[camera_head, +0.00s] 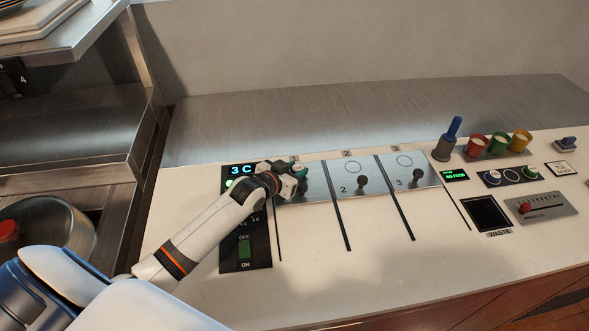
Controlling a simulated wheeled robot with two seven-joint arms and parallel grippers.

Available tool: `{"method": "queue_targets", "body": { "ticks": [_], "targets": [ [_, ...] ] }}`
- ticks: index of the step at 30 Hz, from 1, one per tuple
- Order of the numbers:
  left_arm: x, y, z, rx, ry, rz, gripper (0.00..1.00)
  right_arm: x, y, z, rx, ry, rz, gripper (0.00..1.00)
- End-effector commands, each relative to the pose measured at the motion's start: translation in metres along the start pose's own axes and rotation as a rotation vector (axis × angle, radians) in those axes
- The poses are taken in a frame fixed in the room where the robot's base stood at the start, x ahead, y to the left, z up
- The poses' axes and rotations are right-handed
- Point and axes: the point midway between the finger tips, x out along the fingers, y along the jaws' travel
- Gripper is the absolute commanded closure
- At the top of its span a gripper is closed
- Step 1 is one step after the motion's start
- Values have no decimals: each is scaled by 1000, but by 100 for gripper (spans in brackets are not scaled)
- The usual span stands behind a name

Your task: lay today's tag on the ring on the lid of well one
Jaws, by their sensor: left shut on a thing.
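My left gripper (295,175) reaches over the lid of well one (318,186) and is shut on a small green thing (297,167), which looks like the tag. The fingers cover most of it, so I cannot read it or tell whether it touches the lid. The ring on this lid is hidden behind my gripper. My right gripper is not in view.
A black control panel (261,258) lies partly under my left arm. To the right are a blue-handled tool in a holder (446,147), red, green and yellow cups (498,143), a waste opening (487,213) and a slider panel (541,206). The front counter is clear.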

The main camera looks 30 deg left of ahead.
Motion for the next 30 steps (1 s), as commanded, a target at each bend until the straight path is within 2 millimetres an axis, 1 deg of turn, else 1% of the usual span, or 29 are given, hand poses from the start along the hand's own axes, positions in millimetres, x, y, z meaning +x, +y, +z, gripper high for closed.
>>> {"method": "queue_targets", "body": {
  "ticks": [4,5,6,13,16,17,19,23,30],
  "targets": [
    [1,0,-3,0,0,0,88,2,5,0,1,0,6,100],
    [1,0,-3,0,0,0,64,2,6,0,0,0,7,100],
    [1,0,-3,0,0,0,58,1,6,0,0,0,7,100],
    [1,0,-3,0,0,0,57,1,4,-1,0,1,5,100],
    [0,0,0,0,-1,0,57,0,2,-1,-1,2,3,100],
    [-1,0,2,0,-1,0,57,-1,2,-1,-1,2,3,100],
    [-7,0,-1,0,1,0,57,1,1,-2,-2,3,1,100],
    [-27,0,-1,1,1,-1,57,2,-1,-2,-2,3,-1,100],
    [-78,0,-2,1,2,0,57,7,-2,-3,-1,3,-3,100]
  ]
}}
